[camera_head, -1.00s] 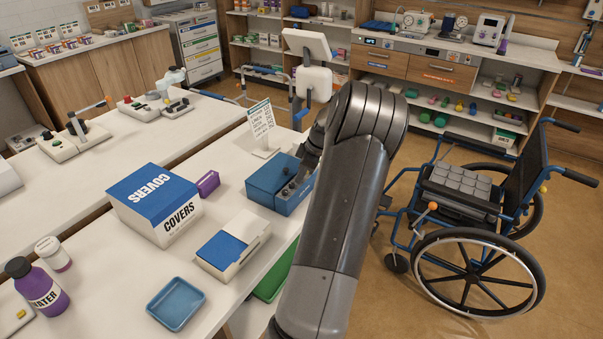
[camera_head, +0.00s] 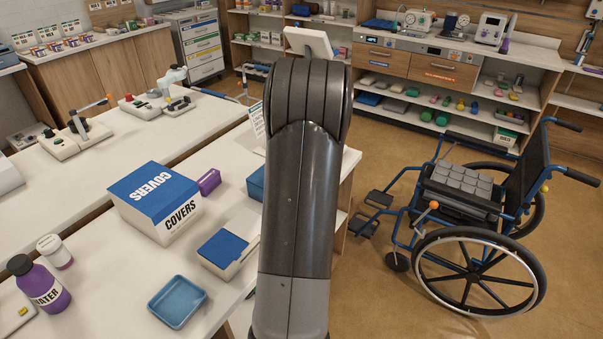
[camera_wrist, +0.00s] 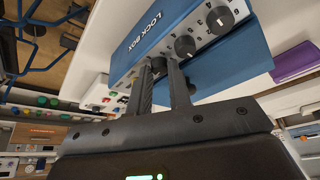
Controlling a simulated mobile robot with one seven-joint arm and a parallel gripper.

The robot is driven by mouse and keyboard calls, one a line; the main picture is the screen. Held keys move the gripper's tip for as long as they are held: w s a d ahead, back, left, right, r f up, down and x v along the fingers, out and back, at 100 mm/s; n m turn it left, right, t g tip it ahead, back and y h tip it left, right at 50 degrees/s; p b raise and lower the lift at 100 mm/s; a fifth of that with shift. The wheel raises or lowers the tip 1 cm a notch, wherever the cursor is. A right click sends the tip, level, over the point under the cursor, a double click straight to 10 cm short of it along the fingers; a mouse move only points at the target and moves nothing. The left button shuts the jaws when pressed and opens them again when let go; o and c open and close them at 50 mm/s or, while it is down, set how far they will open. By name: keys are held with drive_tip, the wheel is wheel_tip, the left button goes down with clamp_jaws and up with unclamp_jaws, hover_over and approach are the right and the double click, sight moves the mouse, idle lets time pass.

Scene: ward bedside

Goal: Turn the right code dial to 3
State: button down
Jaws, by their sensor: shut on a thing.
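The blue lock box (camera_head: 255,183) stands on the white table, mostly hidden behind my arm in the head view. The wrist view shows its blue lettered side (camera_wrist: 160,32) and a pale panel with three dark dials in a row. My gripper (camera_wrist: 161,68) is shut on the end dial (camera_wrist: 158,64), the lowest and leftmost in that view, with a finger on either side. The middle dial (camera_wrist: 185,46) and the far dial (camera_wrist: 220,19) are free. The held dial's pointer and setting cannot be read. The head view hides my gripper.
A covers box (camera_head: 160,205), a small purple box (camera_head: 209,182), a white box with a blue lid (camera_head: 228,252) and a blue tray (camera_head: 177,302) share the table. A wheelchair (camera_head: 470,215) stands on the floor to the right.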

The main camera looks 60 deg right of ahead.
drive_tip(key=m, duration=0.3)
drive_tip(key=m+g+h, duration=0.1)
drive_tip(key=shift+w+a, duration=0.2)
drive_tip(key=shift+w, duration=0.1)
drive_tip(key=shift+m+g+h, duration=0.3)
drive_tip(key=shift+m+g, duration=0.5)
drive_tip(key=shift+m, duration=1.1)
drive_tip(key=c, duration=1.6)
unclamp_jaws()
drive_tip(key=shift+r, duration=0.1)
drive_tip(key=v, duration=1)
drive_tip(key=shift+a+r, duration=0.2)
drive_tip(key=shift+r, duration=0.05)
